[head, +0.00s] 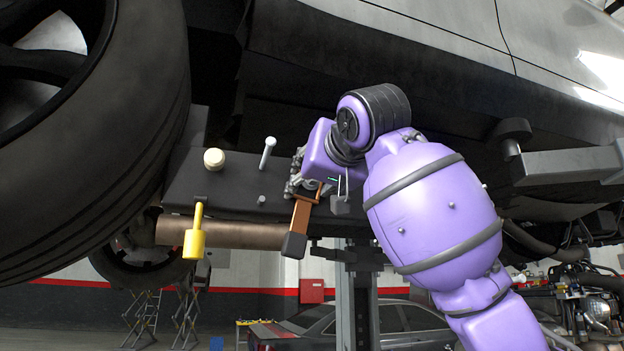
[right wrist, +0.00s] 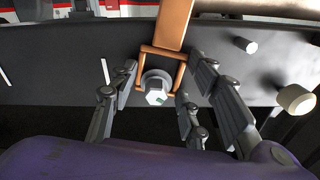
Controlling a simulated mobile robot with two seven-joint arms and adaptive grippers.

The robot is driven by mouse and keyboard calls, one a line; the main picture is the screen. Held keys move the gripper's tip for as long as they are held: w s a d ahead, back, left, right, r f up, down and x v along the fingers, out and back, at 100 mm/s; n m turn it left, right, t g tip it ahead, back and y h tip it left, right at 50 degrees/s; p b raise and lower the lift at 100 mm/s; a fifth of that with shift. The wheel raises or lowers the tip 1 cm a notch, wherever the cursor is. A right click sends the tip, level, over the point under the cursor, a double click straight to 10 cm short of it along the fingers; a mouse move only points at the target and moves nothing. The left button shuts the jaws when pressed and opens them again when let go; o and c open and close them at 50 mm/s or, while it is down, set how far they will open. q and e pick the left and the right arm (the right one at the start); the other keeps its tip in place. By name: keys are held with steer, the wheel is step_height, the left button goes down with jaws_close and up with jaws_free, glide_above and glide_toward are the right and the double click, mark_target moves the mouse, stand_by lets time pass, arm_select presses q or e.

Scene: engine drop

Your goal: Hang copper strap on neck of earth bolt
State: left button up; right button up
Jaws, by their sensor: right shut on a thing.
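The copper strap (head: 302,215) hangs down from my right gripper (head: 298,178) in the head view, with a dark block at its lower end. In the right wrist view the strap (right wrist: 174,22) ends in a square copper loop around the outline of the earth bolt (right wrist: 156,96). The bolt has a pale hex head with a green mark and a round collar. I cannot tell whether the loop rests on the neck. My left gripper is not in view.
A dark plate (head: 228,181) under the car carries a cream knob (head: 214,158), a silver pin (head: 268,151) and a hanging yellow tag (head: 194,240). A large tire (head: 150,130) stands close on the left. A brown pipe (head: 225,233) runs below the plate.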

stand_by(0.3)
steer(key=o, duration=1.2)
steer(key=v, duration=0.8)
